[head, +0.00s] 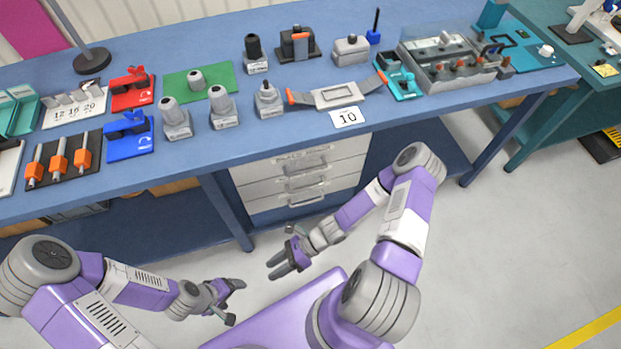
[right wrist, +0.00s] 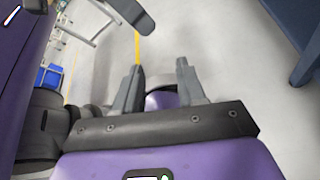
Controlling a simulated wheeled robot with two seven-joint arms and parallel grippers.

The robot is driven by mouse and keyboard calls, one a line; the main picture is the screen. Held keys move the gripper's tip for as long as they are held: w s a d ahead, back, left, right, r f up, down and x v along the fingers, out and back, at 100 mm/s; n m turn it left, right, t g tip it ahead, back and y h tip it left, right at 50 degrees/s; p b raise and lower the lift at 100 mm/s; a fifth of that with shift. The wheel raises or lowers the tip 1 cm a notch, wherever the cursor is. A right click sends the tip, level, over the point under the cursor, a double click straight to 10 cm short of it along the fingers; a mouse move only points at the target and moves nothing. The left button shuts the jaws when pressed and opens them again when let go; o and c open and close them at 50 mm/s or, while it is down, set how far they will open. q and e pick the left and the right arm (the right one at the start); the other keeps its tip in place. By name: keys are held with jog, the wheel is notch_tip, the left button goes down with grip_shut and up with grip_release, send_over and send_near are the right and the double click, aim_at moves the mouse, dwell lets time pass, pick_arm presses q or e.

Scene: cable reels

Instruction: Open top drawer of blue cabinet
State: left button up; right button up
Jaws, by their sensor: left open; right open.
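A drawer unit (head: 246,188) with pale white-grey drawer fronts stands under the blue workbench. Its top drawer (head: 340,151) is just below the bench edge and looks shut, and its handle (head: 303,163) faces me. The lower drawers also look shut. My right gripper (head: 281,250) is open and empty, in front of and below the drawers, clear of the handles. In the right wrist view its two fingers (right wrist: 160,72) stand apart with nothing between them. My left gripper (head: 236,302) is open and empty, lower and further left, away from the drawers.
The blue workbench (head: 290,120) overhangs the drawers and carries several fixtures, blocks and trays. A bench leg (head: 226,210) stands left of the drawers. The pale floor (head: 500,250) on the right is open. A teal table (head: 560,130) stands at the far right.

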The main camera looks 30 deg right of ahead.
jog(key=w+d+m+t+h+b, duration=0.1)
jog(key=w+d+m+t+b, duration=0.1)
jog(key=w+d+m+t, duration=1.2)
jog(key=d+m+t+h+b, duration=0.1)
jog(key=d+m+t+h, duration=0.4)
jog(key=d+m+h, duration=0.55)
jog(key=w+r+m+y+b, duration=0.1)
jog(key=w+r+m, duration=0.1)
jog(key=w, duration=0.5)
jog(key=shift+m, duration=0.25)
jog(key=shift+c, duration=0.4)
grip_shut()
